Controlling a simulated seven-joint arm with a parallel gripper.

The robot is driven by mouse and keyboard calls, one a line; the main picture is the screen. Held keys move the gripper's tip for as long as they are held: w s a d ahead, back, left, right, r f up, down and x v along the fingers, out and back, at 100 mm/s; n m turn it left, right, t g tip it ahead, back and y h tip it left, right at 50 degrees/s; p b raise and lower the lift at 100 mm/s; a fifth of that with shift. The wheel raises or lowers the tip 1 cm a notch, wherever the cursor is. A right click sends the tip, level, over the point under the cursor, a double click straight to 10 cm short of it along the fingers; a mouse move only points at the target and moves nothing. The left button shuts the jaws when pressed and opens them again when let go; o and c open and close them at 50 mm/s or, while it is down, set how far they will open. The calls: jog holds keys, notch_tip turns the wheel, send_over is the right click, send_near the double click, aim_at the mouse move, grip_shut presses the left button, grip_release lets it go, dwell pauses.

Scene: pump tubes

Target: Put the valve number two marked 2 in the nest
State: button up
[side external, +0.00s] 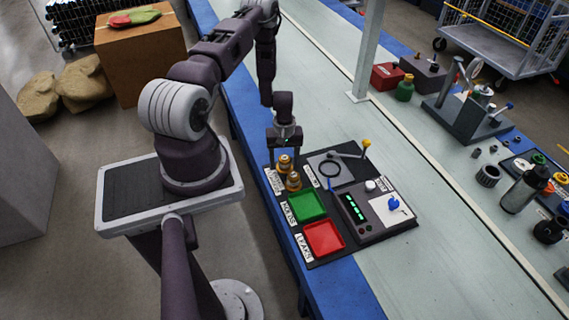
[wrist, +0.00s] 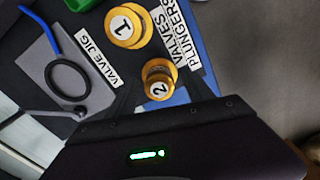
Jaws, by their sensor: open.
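The valve marked 2 (wrist: 158,88) is a brass-coloured knob with a white numbered top, upright on the dark board. It also shows in the side view (side external: 284,162), under my gripper (side external: 285,152). In the wrist view my gripper (wrist: 158,98) is open, its dark fingers on either side of valve 2; I cannot tell whether they touch it. The grey plate labelled VALVE JIG (wrist: 97,92) carries a black ring (wrist: 68,62), which looks like the nest. The ring appears empty and shows in the side view (side external: 327,170) too.
The valve marked 1 (wrist: 125,26) stands close beside valve 2. A green tray (side external: 306,206), a red tray (side external: 323,238) and a tester with green lights (side external: 356,212) share the board. A yellow-tipped lever (side external: 366,144) and a blue tube are at the jig.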

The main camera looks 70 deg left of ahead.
aim_at(285, 157)
jog(key=shift+f, duration=0.25)
grip_shut()
jog(key=shift+r, duration=0.1)
jog(key=shift+r, duration=0.35)
notch_tip(285, 157, up, 8)
jog(key=shift+w+r, duration=0.1)
jog(key=shift+r, duration=0.1)
jog(key=w+d+r, duration=0.1)
jog(key=w+d, duration=0.2)
jog(key=w, duration=0.4)
jog(key=w+d+r, duration=0.1)
jog(key=w+d, duration=0.2)
jog(key=w, duration=0.3)
jog(key=f, duration=0.6)
jog(key=w+f, duration=0.1)
jog(key=f, duration=0.3)
jog(key=shift+d, duration=0.25)
